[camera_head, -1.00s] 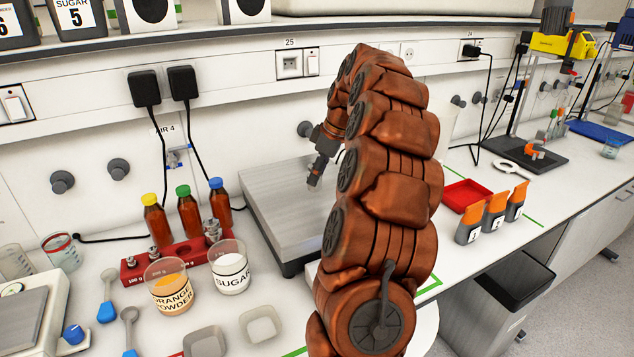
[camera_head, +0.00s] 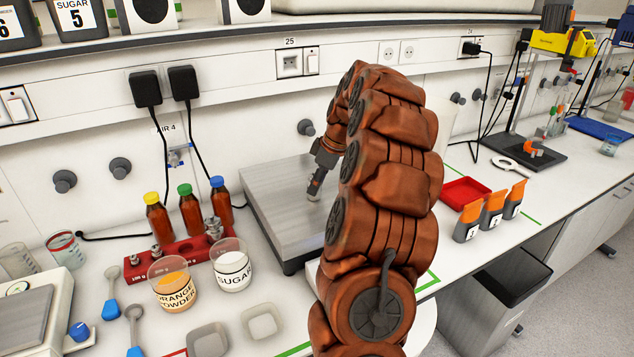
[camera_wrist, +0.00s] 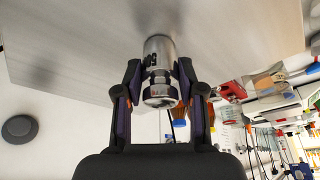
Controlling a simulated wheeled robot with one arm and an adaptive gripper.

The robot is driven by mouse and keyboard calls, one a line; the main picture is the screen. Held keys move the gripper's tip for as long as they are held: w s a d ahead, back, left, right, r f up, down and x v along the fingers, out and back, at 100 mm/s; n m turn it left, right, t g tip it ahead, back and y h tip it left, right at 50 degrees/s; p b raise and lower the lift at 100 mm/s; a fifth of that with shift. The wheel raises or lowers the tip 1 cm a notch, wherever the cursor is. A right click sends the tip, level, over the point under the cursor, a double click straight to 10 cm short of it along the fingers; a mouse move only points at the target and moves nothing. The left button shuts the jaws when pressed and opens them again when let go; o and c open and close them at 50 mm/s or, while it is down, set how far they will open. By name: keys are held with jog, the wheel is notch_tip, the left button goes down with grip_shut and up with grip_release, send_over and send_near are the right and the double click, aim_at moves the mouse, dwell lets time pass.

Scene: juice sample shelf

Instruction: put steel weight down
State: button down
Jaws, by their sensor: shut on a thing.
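The steel weight (camera_wrist: 159,62) is a shiny cylinder with a knobbed end, and in the wrist view it sits between the two fingers of my gripper (camera_wrist: 160,88). My gripper is shut on it. In the head view my gripper (camera_head: 315,190) points down over the grey steel plate of the balance (camera_head: 270,205), close to its surface. The weight there is small and mostly hidden by the gripper. In the wrist view the weight's far end is against or very near the plate (camera_wrist: 90,45); I cannot tell if it touches.
A red block (camera_head: 175,261) with several small weights stands left of the balance, in front of brown bottles (camera_head: 190,212). Beakers of orange powder (camera_head: 172,287) and sugar (camera_head: 231,267) stand nearby. A red tray (camera_head: 466,192) lies to the right. The plate around my gripper is clear.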

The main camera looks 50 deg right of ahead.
jog(key=c, duration=0.7)
grip_release()
jog(key=b+v, duration=0.3)
jog(key=v, duration=0.9)
jog(key=shift+b, duration=0.3)
